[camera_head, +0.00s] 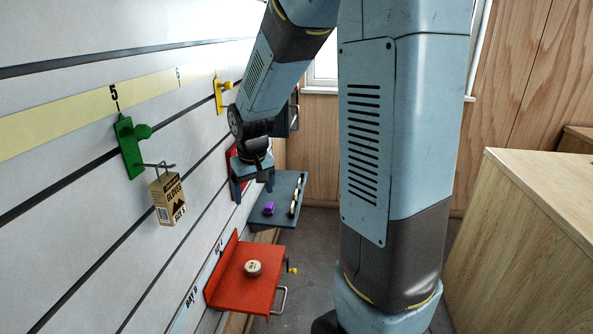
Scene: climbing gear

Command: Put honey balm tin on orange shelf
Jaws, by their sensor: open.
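An orange-red shelf (232,290) sticks out from the wall at the lower middle. A small round tin (253,267) with a pale lid lies flat on it, near its middle. The tin's label is too small to read, so I cannot tell if it is the honey balm tin. My gripper (252,184) is open, above and behind this shelf, close to the wall and apart from the tin. I see nothing between its fingers, though the view there is small and partly dark.
A dark blue-grey shelf (282,190) behind holds a purple item (269,208) and several small pale items. A red part (232,160) shows behind my gripper. A gloves box (168,198) hangs from a green hook (130,148). A wooden cabinet (535,230) stands at right.

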